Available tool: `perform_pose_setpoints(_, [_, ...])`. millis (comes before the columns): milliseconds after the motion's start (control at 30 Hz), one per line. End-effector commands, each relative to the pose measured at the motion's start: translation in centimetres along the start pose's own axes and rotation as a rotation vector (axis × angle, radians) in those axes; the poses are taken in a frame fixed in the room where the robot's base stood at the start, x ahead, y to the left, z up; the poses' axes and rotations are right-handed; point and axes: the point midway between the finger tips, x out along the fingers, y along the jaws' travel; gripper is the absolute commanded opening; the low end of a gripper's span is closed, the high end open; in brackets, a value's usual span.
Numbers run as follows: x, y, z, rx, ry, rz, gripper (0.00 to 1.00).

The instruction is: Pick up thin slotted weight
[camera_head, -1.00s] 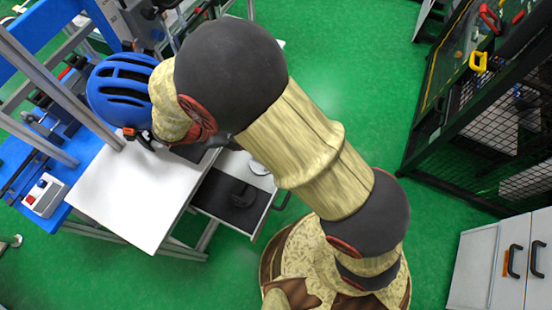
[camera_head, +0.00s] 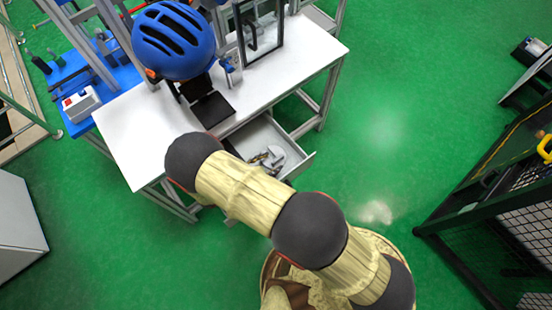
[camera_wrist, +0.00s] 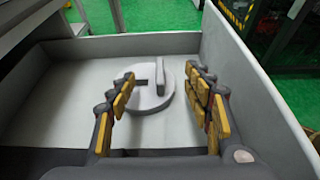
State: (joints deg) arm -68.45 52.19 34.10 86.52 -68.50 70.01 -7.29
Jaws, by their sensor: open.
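A light grey round slotted weight (camera_wrist: 150,96) lies on the floor of an open drawer (camera_wrist: 70,112) in the wrist view. A narrow grey upright piece (camera_wrist: 160,76) shows at its slot; I cannot tell whether it is part of the weight. My gripper (camera_wrist: 160,75) is open, with yellow-and-dark fingers to the left and right of the weight in the picture. I cannot tell if they touch it. In the head view my gripper (camera_head: 266,158) is down in the drawer, beside a pale part of the weight (camera_head: 276,152).
The drawer's right wall (camera_wrist: 250,85) stands close to my right finger. The white table (camera_head: 135,130) above the drawer carries a blue helmet (camera_head: 172,40), a black device (camera_head: 208,105) and a framed case (camera_head: 262,28). Green floor to the right is clear up to a mesh cage (camera_head: 500,205).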

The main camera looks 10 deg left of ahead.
Motion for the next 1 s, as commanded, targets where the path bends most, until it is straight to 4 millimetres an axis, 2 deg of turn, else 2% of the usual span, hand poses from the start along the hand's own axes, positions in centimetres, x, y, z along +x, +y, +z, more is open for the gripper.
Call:
perform_pose_setpoints(300, [4.3,0.0,0.2,0.002,0.000,-0.005,0.51])
perform_pose_setpoints(400, [5.1,0.0,0.3,0.001,0.000,-0.003,0.51])
perform_pose_setpoints(667, [5.3,0.0,0.4,0.002,0.000,-0.002,0.51])
perform_pose_setpoints(1000, [5.3,0.0,0.4,0.002,0.001,-0.002,0.33])
